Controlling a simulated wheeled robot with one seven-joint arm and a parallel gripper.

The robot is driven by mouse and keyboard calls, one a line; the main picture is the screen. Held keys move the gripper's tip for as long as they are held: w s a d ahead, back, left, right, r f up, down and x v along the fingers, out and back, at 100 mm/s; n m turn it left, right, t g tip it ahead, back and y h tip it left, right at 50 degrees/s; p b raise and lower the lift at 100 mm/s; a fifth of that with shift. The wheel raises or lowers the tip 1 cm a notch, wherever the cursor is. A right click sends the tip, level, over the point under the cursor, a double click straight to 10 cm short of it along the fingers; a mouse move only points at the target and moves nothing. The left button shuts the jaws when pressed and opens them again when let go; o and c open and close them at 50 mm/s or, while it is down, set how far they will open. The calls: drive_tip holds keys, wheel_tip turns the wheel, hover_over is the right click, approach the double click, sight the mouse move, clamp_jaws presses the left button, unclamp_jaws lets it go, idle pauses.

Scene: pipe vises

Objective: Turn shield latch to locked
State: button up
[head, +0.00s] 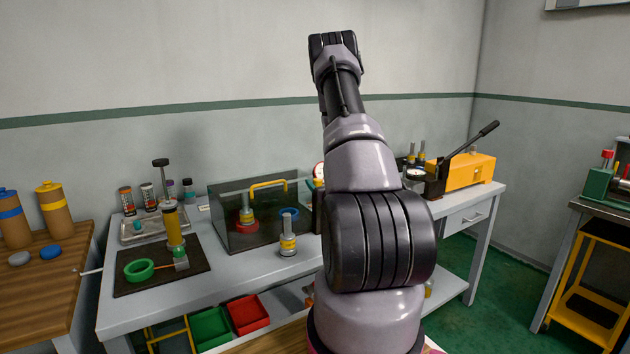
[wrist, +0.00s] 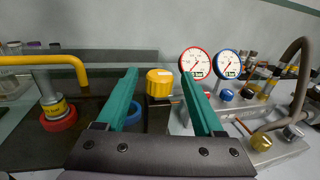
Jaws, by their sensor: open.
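The clear shield box (head: 225,222) stands on the grey bench with a yellow handle (head: 268,184) on top. In the wrist view the handle (wrist: 50,59) is at the left. A yellow knob (wrist: 159,86), which looks like the shield latch, is at the shield's right end. My gripper (wrist: 160,72) is open, with its two teal fingers left and right of the knob in the picture; I cannot tell whether they touch it. In the head view my arm hides the gripper and most of the latch area.
A red-rimmed gauge (wrist: 195,62) and a blue-rimmed gauge (wrist: 227,64) stand just right of the knob. A grey hose (wrist: 294,68) curves at the right. Inside the shield a fitting sits in a red ring (wrist: 58,121). An orange hand pump (head: 466,172) stands on the bench's right.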

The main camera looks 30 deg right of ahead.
drive_tip(key=shift+x, duration=2.05)
clamp_jaws()
